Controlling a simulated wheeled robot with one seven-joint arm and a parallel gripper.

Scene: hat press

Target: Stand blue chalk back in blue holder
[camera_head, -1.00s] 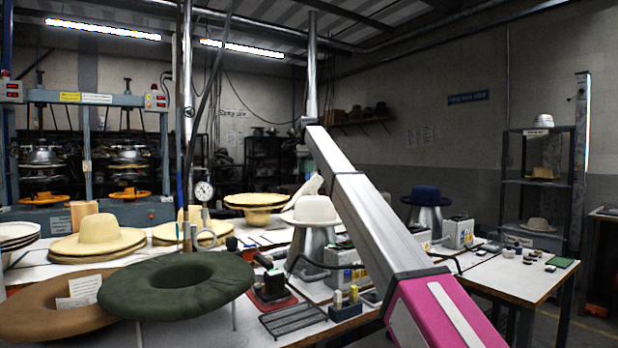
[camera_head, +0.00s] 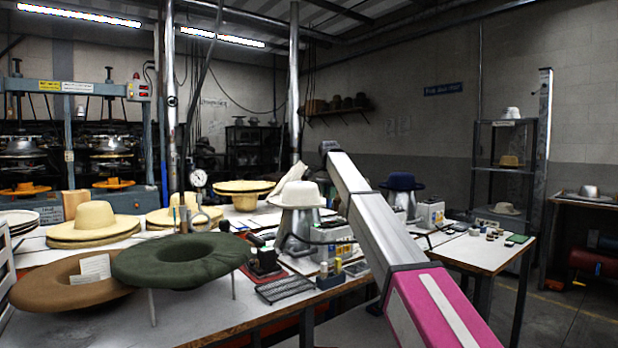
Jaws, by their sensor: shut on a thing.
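A small dark blue holder (camera_head: 329,282) stands near the front edge of the work table. A pale chalk (camera_head: 323,270) and a yellow chalk (camera_head: 338,265) stand upright at it. I cannot make out a blue chalk anywhere. My arm (camera_head: 365,215) crosses the view from the pink link at lower right up to a dark joint right of centre. My gripper is not in view, so what it holds is hidden.
A dark wire rack (camera_head: 284,290) and a red-based device (camera_head: 264,262) sit left of the holder. A green felt hat (camera_head: 180,260) and a brown one (camera_head: 70,280) fill the table's left. A second table (camera_head: 480,250) stands at right, with open floor beyond it.

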